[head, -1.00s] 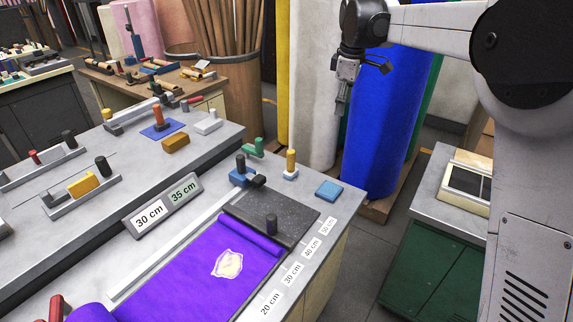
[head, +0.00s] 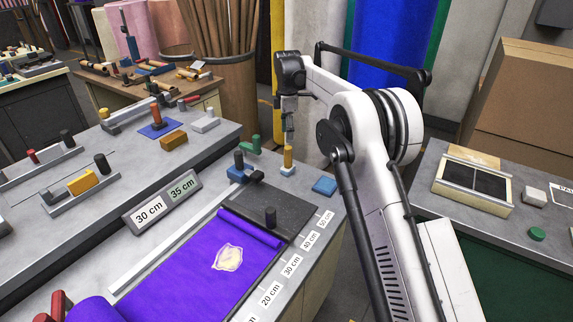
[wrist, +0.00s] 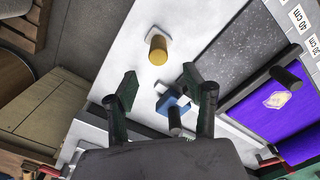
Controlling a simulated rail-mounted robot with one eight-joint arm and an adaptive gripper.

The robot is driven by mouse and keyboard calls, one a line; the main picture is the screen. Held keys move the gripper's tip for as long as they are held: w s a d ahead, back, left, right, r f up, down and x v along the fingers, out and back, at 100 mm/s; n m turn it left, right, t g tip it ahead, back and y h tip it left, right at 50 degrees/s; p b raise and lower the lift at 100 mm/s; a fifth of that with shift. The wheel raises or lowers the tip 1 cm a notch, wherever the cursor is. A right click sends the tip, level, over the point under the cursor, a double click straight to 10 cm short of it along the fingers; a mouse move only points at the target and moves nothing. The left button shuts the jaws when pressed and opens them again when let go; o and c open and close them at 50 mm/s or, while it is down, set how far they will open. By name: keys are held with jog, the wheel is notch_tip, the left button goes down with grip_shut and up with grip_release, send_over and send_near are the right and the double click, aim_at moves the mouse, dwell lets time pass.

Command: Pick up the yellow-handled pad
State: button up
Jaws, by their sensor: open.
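The yellow-handled pad (head: 288,160) stands upright near the far right end of the long grey workbench, a yellow cylinder on a small pale base. It also shows in the wrist view (wrist: 158,50), just beyond my fingertips. My gripper (head: 288,130) points down above the pad, and a gap seems to remain between them. In the wrist view my gripper (wrist: 160,84) is open, its two dark fingers spread apart with nothing held between them. The pad lies ahead of the fingers, not between them.
A blue block with dark knobs (head: 240,173) stands left of the pad, with a green-handled tool (head: 255,143) behind. A flat blue pad (head: 324,186) lies to the right. Purple felt (head: 200,270) and a dark plate (head: 290,207) lie in front.

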aim_at(288, 148)
notch_tip(288, 148, down, 7)
jog(key=shift+r, duration=0.2)
jog(key=shift+w+d+f, duration=0.1)
jog(key=shift+f, duration=1.25)
jog(key=shift+w+d+f, duration=0.1)
jog(key=shift+f, duration=1.2)
jog(key=shift+c, duration=0.5)
grip_shut()
